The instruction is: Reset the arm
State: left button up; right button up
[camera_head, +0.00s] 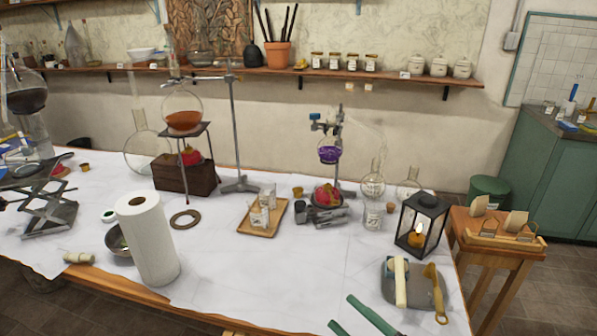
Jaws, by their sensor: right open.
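My right gripper (342,310) shows at the bottom edge, right of the middle, as two green fingers. The fingers are apart with nothing between them, so it is open and empty. It is in front of the white-covered table (270,285), near the front edge, left of a grey slab (416,289). The rest of the right arm is cut off by the frame. My left gripper is not in view.
A cream-coloured tool (400,284) and a brass-coloured utensil (436,295) lie at the grey slab. A lantern (421,224) stands behind them. A paper towel roll (147,240) stands left. The front middle of the table is clear.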

jog(key=s+d+f+m+h+p, duration=0.1)
jog(key=s+d+f+m+h, duration=0.3)
jog(key=f+m, duration=0.3)
jog(key=s+d+f+m+h, duration=0.1)
jog(key=d+f+m+h, duration=0.2)
jog(key=f+m+h, duration=0.3)
jog(key=s+f+m+g+h, duration=0.1)
jog(key=s+f+m+g, duration=0.3)
jog(key=s+f, duration=0.5)
jog(key=shift+s+d+f+g+p, duration=0.15)
jog(key=shift+s+d+g+p, duration=0.15)
jog(key=shift+s+g+p, duration=0.2)
